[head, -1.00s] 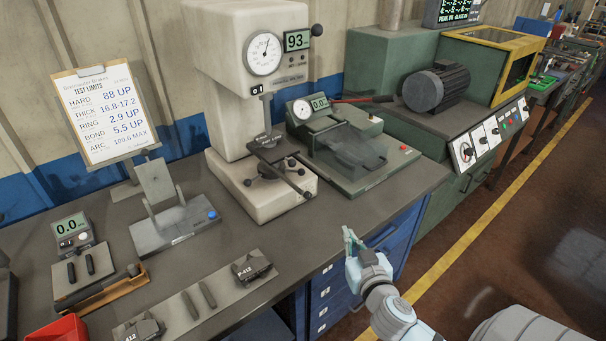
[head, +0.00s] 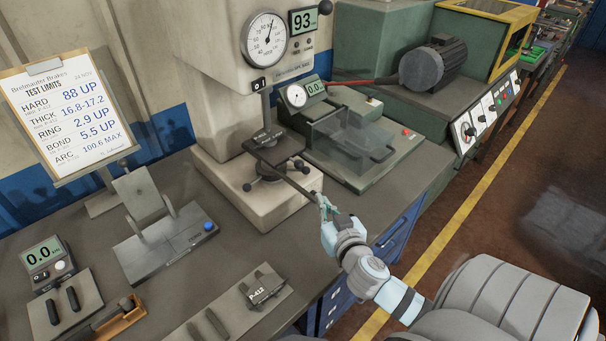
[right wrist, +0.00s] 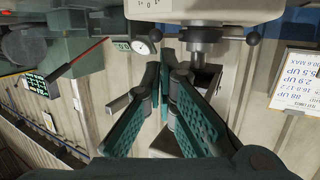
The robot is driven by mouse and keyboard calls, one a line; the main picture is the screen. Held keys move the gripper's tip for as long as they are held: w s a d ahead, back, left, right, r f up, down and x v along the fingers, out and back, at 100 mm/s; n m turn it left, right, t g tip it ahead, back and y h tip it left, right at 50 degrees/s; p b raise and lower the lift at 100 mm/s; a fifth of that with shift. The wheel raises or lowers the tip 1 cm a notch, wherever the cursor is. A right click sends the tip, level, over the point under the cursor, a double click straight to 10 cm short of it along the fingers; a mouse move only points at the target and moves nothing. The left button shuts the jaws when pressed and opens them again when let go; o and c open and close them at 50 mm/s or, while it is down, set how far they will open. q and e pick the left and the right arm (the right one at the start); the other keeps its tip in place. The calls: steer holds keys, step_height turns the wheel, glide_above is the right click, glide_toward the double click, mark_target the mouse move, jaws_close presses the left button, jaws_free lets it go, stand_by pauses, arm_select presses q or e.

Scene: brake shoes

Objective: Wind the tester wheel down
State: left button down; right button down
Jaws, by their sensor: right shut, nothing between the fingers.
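The beige tester (head: 215,110) stands on the bench with a round dial and a display reading 93. Its wheel (head: 268,178), a hub with dark-knobbed spokes, sits below a dark brake shoe (head: 268,140) on the tester's support. A dark bar reaches from there towards my right gripper. My right gripper (head: 325,203) is shut and empty, at the bar's outer end in the head view; whether they touch is unclear. In the upside-down right wrist view, the wheel (right wrist: 200,34) shows beyond the teal fingertips (right wrist: 165,72). My left gripper is out of view.
A green gauge fixture (head: 385,160) stands right of the tester. A grey stand (head: 165,245) with a blue button, a small meter (head: 47,262) and a tray with another shoe (head: 265,287) are at the left and front. A test-limits clipboard (head: 65,115) leans behind.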

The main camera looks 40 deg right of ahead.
mark_target(308, 172)
steer(key=x, duration=1.2)
steer(key=shift+w+d, duration=0.2)
steer(key=shift+d, duration=0.1)
steer(key=shift+w+d+b, duration=0.25)
steer(key=shift+d+b, duration=0.15)
steer(key=shift+d, duration=0.1)
